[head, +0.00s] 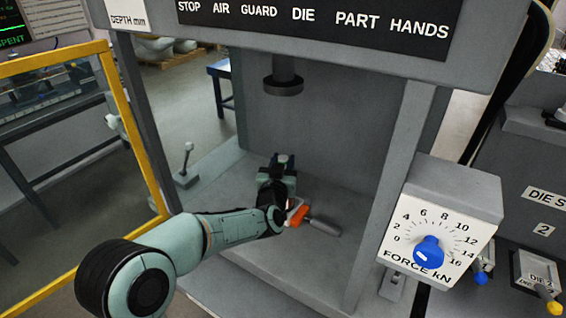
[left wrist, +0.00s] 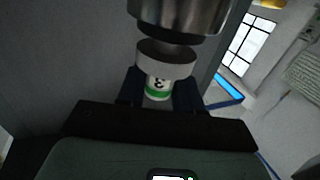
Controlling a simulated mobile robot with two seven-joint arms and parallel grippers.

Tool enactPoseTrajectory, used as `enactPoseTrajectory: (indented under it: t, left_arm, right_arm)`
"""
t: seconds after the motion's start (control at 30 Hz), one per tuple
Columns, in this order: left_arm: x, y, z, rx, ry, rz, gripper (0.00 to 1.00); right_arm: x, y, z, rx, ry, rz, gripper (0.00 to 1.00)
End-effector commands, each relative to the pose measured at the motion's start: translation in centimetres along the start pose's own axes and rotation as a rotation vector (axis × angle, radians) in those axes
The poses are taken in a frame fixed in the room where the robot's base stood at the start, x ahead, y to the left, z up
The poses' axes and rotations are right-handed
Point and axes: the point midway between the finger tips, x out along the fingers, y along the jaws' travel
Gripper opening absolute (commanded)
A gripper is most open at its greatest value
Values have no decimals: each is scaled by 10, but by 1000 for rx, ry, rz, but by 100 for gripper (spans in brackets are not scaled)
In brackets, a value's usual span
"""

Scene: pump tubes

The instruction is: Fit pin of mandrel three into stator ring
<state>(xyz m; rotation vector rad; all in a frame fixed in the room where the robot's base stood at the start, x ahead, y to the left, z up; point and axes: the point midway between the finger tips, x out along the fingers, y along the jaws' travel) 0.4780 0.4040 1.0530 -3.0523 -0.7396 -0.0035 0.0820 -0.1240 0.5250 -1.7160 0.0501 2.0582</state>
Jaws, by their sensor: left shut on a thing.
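My left gripper (head: 279,160) reaches into the press bay, below the dark round ram end (head: 284,87). In the left wrist view its two dark fingers (left wrist: 160,92) are shut on mandrel three (left wrist: 158,86), a white cylinder with a "3" and a green band. A wider grey collar (left wrist: 166,58) tops it. A dark part sits above the collar, under a large silver cylinder (left wrist: 180,12). I cannot tell whether these touch or merely overlap, nor clearly make out the pin or stator ring. My right gripper is out of view.
An orange part (head: 297,214) and a grey cylinder (head: 323,227) lie on the bay floor beside my left wrist. Grey bay walls enclose the arm. A yellow-framed guard (head: 140,140) stands open at left; a force dial (head: 429,250) is at right.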

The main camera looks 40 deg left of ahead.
Motion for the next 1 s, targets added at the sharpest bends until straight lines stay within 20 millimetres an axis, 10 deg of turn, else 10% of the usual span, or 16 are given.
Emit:
enactPoseTrajectory:
  t: [0.53,0.57,0.63,1.0]
  left_arm:
    - [0,0,12,0,5,0,0]
    - [0,0,11,0,5,0,45]
    - [0,0,11,0,5,0,65]
    - [0,0,14,0,-2,0,65]
  right_arm:
    - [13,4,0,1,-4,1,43]
    - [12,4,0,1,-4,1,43]
    - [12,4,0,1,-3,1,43]
    - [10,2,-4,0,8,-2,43]
